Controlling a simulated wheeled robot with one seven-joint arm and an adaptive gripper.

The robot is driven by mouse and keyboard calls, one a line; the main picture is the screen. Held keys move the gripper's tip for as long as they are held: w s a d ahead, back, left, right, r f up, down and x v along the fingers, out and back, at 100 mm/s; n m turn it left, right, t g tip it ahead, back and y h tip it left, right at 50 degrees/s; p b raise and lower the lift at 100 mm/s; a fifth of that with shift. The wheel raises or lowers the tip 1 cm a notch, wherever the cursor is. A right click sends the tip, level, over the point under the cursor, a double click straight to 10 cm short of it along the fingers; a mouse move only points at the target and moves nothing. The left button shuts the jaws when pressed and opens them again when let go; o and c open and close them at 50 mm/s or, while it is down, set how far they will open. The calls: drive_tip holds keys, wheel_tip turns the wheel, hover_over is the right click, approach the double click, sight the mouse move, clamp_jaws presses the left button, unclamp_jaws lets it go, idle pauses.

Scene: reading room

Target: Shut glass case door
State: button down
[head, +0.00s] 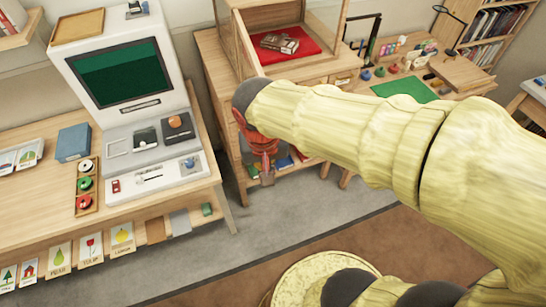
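A wood-framed glass case (237,48) stands on a wooden cabinet at the top middle of the head view. It holds a red cloth (272,56) with a small brown box or book (280,43) lying on it. I cannot tell the glass door apart from the other panes, nor how far open it is. My arm reaches in from the right and passes in front of the cabinet. My gripper (267,174), below the reddish wrist, hangs in front of the cabinet, lower than the case. Its fingers are small and partly lost against the shelves, so their opening is unclear.
A white machine with a dark green screen (118,72) stands on the left desk (30,190). A desk with a green mat (404,88) and small coloured items is right of the case. Bookshelves fill the top right. Grey floor (260,228) lies open below.

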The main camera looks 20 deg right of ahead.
drive_tip(key=w+a+m+g+h+p, duration=0.3)
drive_tip(key=w+m, duration=0.5)
drive_tip(key=m, duration=0.7)
drive_tip(key=shift+t, duration=0.6)
drive_tip(key=d+f, duration=0.2)
drive_tip(key=f, duration=0.1)
drive_tip(key=d+f+p, duration=0.1)
drive_tip(key=d+f, duration=0.4)
drive_tip(key=f, duration=0.1)
drive_tip(key=shift+s+d+f+p, duration=0.15)
drive_tip(key=shift+d+f+p, duration=0.1)
drive_tip(key=shift+p, duration=0.1)
drive_tip(key=shift+d+f, duration=0.1)
drive_tip(key=shift+d, duration=0.3)
